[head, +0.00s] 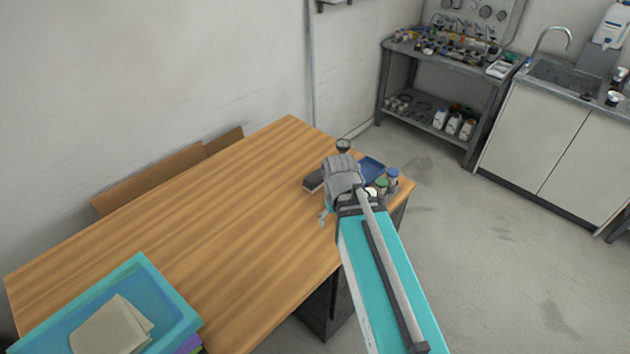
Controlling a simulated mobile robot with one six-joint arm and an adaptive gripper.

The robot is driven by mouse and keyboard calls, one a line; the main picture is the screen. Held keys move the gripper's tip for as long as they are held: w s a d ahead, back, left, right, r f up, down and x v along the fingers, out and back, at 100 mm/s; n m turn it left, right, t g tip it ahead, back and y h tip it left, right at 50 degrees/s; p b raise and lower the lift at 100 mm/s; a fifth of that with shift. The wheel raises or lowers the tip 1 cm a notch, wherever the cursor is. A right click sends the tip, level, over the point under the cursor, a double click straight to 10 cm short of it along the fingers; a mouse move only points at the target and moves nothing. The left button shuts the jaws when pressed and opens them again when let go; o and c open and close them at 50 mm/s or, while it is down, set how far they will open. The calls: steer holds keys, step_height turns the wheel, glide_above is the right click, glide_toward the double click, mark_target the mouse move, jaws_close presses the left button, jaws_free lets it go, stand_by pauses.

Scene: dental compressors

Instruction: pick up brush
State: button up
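A dark block-shaped object with a pale lower edge, likely the brush (314,181), lies on the wooden table (215,225) near its far right end. My turquoise arm reaches over that end of the table, and its grey joint covers the area just right of the brush. Only a small grey and teal part, perhaps of my gripper (323,217), shows below the joint, in front of the brush in the picture. The fingers cannot be made out, so their opening and any contact with the brush are hidden.
Beside the arm are a blue tray (372,167), small jars (392,179) and a dark-topped item (343,146). A teal bin (178,309) with a beige cloth or paper (110,328) stands at the near left. The table's middle is clear. A wall runs behind.

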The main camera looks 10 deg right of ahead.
steer(key=w+r+n+p, duration=0.2)
steer(key=w+n, duration=1)
steer(key=w, duration=0.2)
step_height(320, 180, up, 2)
steer(key=n+p, duration=0.2)
steer(key=n, duration=1)
glide_above(315, 174)
steer(key=shift+a+r, duration=0.1)
step_height(315, 174, down, 9)
steer(key=b, duration=0.8)
steer(key=shift+r+b, duration=0.2)
steer(key=shift+b, duration=0.1)
steer(key=shift+s+f+b, duration=0.1)
steer(key=shift+f+b, duration=2.5)
steer(key=shift+c, duration=0.2)
